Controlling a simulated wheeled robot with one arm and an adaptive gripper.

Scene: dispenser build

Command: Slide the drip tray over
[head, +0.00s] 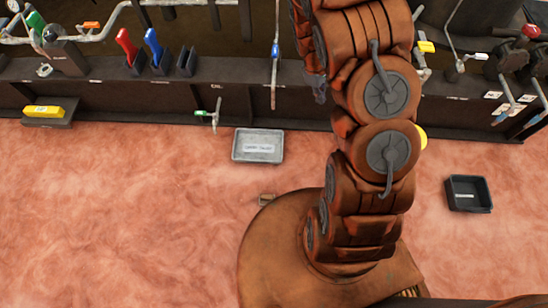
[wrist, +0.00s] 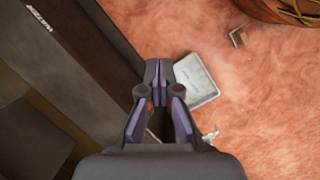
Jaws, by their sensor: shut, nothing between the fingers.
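A light grey shallow tray (head: 258,155) with a white label lies flat on the pink floor, just in front of the dark dispenser base; the label is too small to read surely. In the wrist view the same tray (wrist: 204,93) shows just right of the fingertips, partly covered by my gripper. My gripper (wrist: 158,70) is shut and empty, with its fingertips beside the tray's left side in the picture. I cannot tell its height or whether it touches the tray.
A smaller dark tray (head: 468,207) with a label lies on the floor at right. The dark dispenser base (head: 300,105) runs along the back, with red (head: 127,46) and blue (head: 153,46) handles. A small brown block (head: 266,199) lies near my base. The left floor is clear.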

